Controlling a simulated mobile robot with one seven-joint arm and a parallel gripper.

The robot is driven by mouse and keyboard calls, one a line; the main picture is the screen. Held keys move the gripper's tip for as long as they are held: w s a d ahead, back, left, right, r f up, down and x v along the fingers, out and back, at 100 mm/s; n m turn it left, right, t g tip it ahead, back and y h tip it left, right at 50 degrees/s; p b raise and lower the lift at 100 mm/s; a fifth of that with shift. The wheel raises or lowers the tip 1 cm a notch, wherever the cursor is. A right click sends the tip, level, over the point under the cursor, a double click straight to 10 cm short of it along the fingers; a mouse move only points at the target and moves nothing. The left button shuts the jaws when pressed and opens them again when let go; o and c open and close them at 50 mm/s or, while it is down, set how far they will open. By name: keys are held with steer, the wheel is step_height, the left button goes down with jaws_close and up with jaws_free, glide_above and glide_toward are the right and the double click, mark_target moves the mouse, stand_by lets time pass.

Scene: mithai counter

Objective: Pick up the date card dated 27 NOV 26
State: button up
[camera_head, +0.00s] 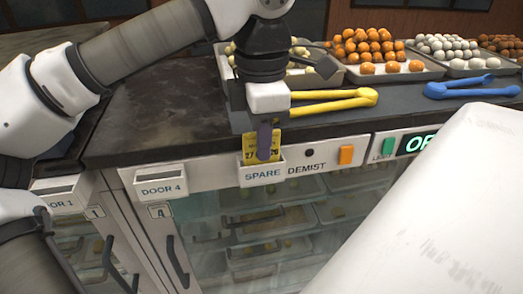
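A yellow date card (249,142) stands in the white holder marked SPARE (262,174) on the front of the counter. I can read "27" at its left and "26" at its right; the month between is covered. My gripper (264,143) points down at the card, with a dark finger in front of its middle. Any finger behind the card is hidden, so I cannot tell whether the gripper is closed on it. The card's lower edge is still inside the holder.
Holders marked DOOR 4 (162,189) and DOOR 1 (67,190) show no card. Yellow tongs (335,103) and blue tongs (471,88) lie on the dark counter (150,118) before trays of sweets (368,45). An orange switch (346,155) sits beside DEMIST. Glass doors are below.

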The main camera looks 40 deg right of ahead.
steer(key=shift+c, duration=0.5)
jaws_close()
